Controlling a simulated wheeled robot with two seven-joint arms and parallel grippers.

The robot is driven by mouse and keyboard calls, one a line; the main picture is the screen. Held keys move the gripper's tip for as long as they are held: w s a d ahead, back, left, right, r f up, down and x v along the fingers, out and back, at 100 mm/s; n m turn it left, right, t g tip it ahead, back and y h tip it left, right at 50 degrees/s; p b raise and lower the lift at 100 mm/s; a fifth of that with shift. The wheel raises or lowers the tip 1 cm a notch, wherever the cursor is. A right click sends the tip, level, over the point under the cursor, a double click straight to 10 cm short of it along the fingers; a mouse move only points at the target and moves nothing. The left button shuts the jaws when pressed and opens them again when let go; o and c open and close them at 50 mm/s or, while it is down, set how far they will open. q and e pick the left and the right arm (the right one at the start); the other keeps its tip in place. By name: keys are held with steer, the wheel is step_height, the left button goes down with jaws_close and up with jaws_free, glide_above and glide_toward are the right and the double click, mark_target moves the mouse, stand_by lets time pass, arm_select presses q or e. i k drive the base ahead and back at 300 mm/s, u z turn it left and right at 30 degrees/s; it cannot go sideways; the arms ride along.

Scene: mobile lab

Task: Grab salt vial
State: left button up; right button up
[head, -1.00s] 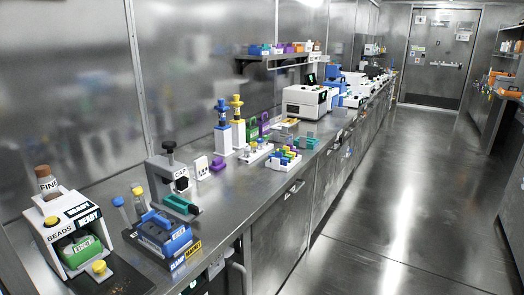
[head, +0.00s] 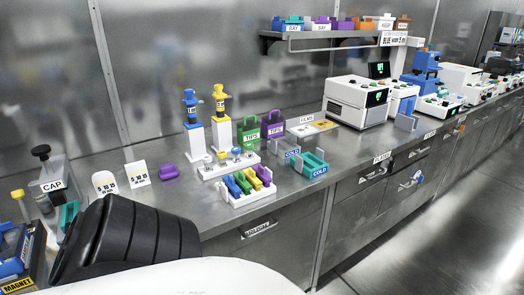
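No vial can be read as salt from here. A white rack (head: 213,171) on the bench holds several small capped vials (head: 236,153), with blue and yellowish caps; their labels are too small to read. Neither gripper's fingers are in view. A black ribbed and white part of my own arm (head: 130,242) fills the lower left and covers the bench's front edge there.
A tray with coloured blocks (head: 246,199) stands in front of the rack. Two pipettes (head: 220,118) stand behind it. Green and purple tip boxes (head: 248,132) and teal cold holders (head: 310,163) are to the right. The CAP press (head: 50,180) is at left.

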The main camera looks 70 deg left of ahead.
mark_target(208, 166)
steer(key=i, duration=0.85)
steer(key=u, duration=2.85)
